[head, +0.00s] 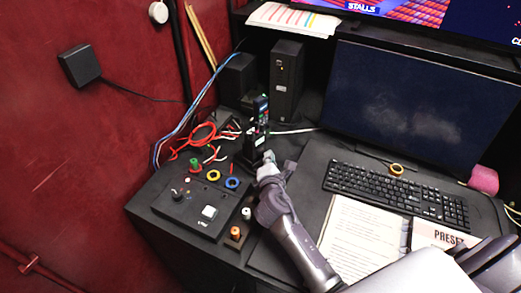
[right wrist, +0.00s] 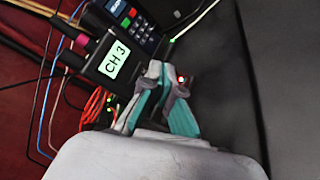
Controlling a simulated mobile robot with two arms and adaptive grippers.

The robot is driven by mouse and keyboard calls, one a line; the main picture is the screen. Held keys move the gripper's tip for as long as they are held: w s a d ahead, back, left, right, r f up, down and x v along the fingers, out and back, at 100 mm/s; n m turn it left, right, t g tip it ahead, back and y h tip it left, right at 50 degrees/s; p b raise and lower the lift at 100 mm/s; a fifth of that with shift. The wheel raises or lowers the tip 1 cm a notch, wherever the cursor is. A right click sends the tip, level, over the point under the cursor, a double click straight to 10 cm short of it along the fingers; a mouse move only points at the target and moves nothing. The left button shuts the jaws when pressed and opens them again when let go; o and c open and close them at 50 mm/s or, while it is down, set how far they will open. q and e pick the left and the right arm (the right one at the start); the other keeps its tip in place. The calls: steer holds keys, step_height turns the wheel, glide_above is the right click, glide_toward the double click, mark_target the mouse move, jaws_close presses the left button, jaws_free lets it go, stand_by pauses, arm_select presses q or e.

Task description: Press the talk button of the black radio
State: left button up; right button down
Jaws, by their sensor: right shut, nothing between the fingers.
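The black radio (head: 250,149) stands upright at the back left of the desk, partly behind my right gripper in the head view. In the right wrist view the radio (right wrist: 96,68) shows a lit screen reading "CH 3". My right gripper (head: 268,158) is shut and empty, close to the radio's front. In the right wrist view its teal-padded fingers (right wrist: 166,76) lie just right of the screen, with a small red light beside the fingertips. I cannot tell whether they touch the radio. The talk button cannot be made out. My left gripper is not in view.
A keypad device (right wrist: 134,22) stands behind the radio. A black control box (head: 178,213) with knobs and coloured sockets is at the front left. Red cables (head: 196,138) lie left of the radio. A keyboard (head: 396,190), papers (head: 352,238) and a monitor (head: 415,103) are to the right.

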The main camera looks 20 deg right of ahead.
steer(key=shift+s+d+p, duration=0.2)
steer(key=shift+s+d, duration=0.1)
steer(key=shift+s, duration=0.45)
steer(key=shift+s+d+p, duration=0.25)
steer(key=shift+s+d, duration=0.05)
steer(key=shift+s, duration=0.4)
steer(key=shift+s+d+p, duration=0.2)
steer(key=shift+s+d, duration=0.1)
steer(key=shift+s, duration=0.45)
steer(key=shift+f, duration=0.1)
